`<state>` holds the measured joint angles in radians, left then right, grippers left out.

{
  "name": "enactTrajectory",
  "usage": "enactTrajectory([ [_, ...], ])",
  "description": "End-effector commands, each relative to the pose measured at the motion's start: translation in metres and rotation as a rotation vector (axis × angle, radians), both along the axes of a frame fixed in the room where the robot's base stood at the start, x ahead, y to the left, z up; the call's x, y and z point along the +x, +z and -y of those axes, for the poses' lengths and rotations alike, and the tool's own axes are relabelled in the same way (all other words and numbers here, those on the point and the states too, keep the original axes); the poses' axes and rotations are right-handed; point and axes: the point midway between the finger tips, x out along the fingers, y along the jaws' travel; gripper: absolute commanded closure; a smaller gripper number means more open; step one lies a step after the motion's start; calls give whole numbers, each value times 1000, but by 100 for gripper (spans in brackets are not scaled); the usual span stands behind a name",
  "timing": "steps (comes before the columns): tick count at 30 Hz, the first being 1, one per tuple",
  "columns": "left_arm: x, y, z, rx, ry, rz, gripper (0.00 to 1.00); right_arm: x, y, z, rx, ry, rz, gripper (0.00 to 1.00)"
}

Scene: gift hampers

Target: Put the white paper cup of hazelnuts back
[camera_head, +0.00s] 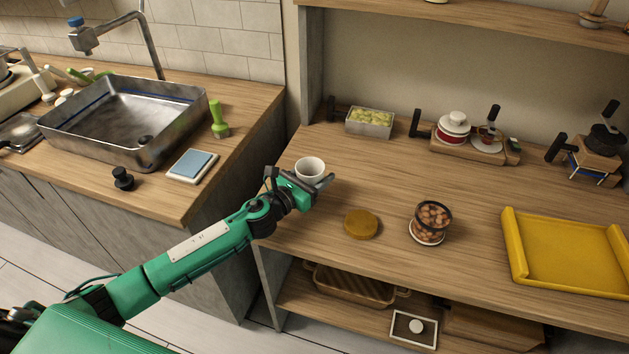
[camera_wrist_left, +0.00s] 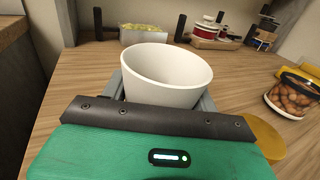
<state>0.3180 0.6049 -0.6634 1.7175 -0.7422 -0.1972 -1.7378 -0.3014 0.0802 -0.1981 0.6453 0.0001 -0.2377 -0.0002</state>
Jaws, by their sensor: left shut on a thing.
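A white paper cup (camera_head: 310,167) is held between the fingers of my left gripper (camera_head: 318,181), over the left end of the wooden shelf counter. In the left wrist view the cup (camera_wrist_left: 166,77) is upright, with a finger on each side of it. Its visible inner wall is plain white; its bottom is hidden, so I cannot tell whether hazelnuts are inside. A glass jar of hazelnuts (camera_head: 431,222) stands to the right on the counter, open at the top. A round golden-brown lid (camera_head: 361,224) lies between the cup and the jar. My right gripper is not in view.
A yellow tray (camera_head: 565,250) lies at the right. A container of green pieces (camera_head: 370,123) and a board with a red-and-white pot (camera_head: 453,129) stand at the back. The counter's middle is clear. A sink (camera_head: 125,118) is at the left.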

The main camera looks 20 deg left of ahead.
Motion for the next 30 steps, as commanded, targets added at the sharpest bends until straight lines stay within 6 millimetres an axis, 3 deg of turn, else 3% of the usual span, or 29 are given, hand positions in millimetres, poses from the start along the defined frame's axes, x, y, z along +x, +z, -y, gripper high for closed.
enactTrajectory([
  [4, 0, -22, 0, -3, 2, -3, 67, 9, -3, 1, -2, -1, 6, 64],
  [8, 0, -22, 0, 0, 1, 0, 67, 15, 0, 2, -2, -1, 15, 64],
  [17, 0, -27, 0, 0, 1, -1, 67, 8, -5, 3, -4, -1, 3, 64],
  [18, 0, -25, 0, 0, 1, -1, 32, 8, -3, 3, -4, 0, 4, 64],
  [20, 0, -25, 0, 0, 1, -1, 20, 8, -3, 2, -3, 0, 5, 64],
  [30, 0, -23, 0, 0, 1, -1, 18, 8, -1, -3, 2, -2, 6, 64],
])
